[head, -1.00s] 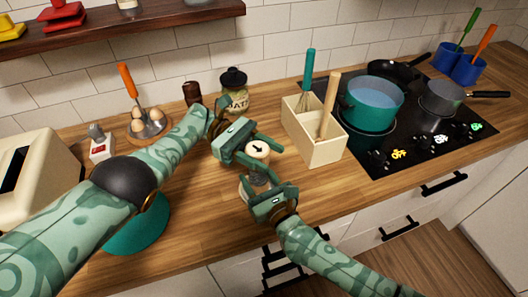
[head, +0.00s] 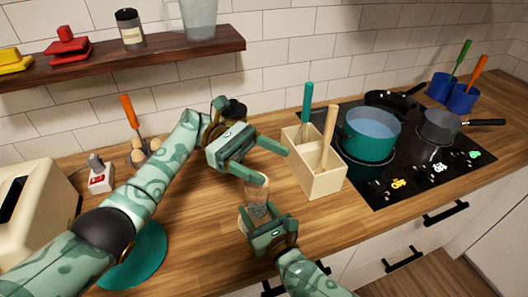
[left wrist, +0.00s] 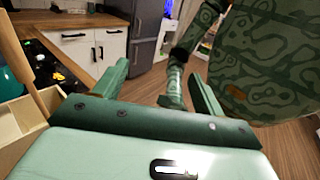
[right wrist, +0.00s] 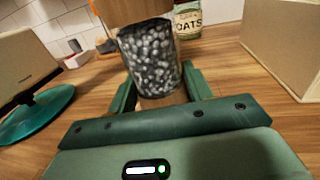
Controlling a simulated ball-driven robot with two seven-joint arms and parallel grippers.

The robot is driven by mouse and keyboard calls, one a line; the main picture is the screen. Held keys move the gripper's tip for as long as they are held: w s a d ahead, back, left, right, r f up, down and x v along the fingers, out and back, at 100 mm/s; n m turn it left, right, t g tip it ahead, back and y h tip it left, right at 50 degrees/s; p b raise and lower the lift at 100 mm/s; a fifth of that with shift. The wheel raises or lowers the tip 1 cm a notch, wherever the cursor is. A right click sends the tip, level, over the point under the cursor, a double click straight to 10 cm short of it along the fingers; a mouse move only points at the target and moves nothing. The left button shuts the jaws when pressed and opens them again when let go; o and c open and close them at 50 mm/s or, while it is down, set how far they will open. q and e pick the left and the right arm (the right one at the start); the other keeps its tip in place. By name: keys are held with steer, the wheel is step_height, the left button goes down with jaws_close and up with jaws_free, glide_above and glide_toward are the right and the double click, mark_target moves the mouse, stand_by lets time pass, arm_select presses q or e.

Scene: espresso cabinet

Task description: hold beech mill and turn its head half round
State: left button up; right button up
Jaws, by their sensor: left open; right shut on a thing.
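The mill (head: 257,199) stands on the wooden counter, held in my right gripper. The right wrist view shows its clear body full of dark grains (right wrist: 150,58), with a pale wooden part below. My right gripper (head: 266,213) is shut on this lower part; its fingers sit on both sides in the right wrist view (right wrist: 160,90). My left gripper (head: 276,164) is open over the mill's top, fingers pointing right. It hides most of the mill's head, so the arrow does not show. The left wrist view shows nothing between its fingers (left wrist: 160,85).
A cream utensil box (head: 318,180) stands just right of the mill. Beyond it is the hob with a teal pot (head: 370,134). An oats jar (right wrist: 187,20) is behind. A toaster (head: 40,205) and a teal disc (head: 140,255) are left. A shelf (head: 130,57) hangs above.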

arm_select(q)
steer(key=shift+r, duration=1)
step_height(320, 180, up, 9)
steer(key=d+m+t+y, duration=0.2)
steer(key=m+t+y, duration=0.4)
steer(key=y, duration=0.4)
steer(key=a+f+m+t+y, duration=0.1)
steer(key=f, duration=0.4)
steer(key=w+a+f+m+t+y, duration=0.1)
steer(key=f+m+t+y, duration=0.1)
steer(key=f, duration=0.4)
steer(key=a+f+m+t+y, duration=0.1)
steer(key=f, duration=0.5)
steer(key=shift+w+a+f+m+t+y, duration=0.1)
steer(key=shift+w+a+m+t+y, duration=0.05)
steer(key=shift+a+m+t+y, duration=0.15)
steer(key=c, duration=1)
